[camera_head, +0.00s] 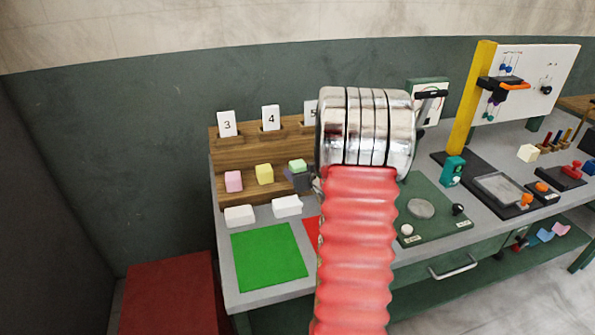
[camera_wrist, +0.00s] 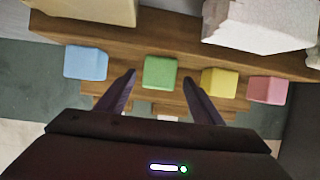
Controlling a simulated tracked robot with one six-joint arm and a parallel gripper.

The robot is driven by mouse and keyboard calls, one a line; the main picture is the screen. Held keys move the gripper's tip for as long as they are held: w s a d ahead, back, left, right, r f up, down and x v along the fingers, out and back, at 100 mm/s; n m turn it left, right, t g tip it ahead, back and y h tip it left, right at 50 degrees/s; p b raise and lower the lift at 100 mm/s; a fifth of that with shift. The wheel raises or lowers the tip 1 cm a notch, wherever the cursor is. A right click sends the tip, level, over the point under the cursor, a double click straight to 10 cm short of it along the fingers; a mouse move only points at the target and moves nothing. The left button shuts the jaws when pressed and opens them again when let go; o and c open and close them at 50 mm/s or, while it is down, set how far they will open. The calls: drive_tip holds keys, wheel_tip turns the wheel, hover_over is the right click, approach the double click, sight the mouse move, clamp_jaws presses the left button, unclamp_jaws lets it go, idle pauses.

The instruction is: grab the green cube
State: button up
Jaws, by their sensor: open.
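The green cube (camera_wrist: 160,72) sits on a wooden rack shelf between the blue and yellow cubes in the wrist view. In the head view the green cube (camera_head: 297,165) shows beside my arm, just above part of my dark gripper (camera_head: 298,180). My gripper (camera_wrist: 160,82) is open in the wrist view, with one dark finger on each side of the green cube. Whether the fingers touch it cannot be told. Most of my gripper is hidden behind my arm in the head view.
The yellow cube (camera_wrist: 219,82) and pink cube (camera_wrist: 267,89) stand to the right, the blue cube (camera_wrist: 86,63) to the left. White blocks (camera_head: 287,206) lie in front of the wooden rack (camera_head: 290,133).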

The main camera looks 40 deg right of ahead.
sight(301, 169)
drive_tip(key=shift+x, duration=1.9)
drive_tip(key=shift+d, duration=0.1)
drive_tip(key=shift+c, duration=0.6)
drive_tip(key=c, duration=1)
wheel_tip(301, 169, up, 10)
drive_tip(key=shift+f, duration=0.1)
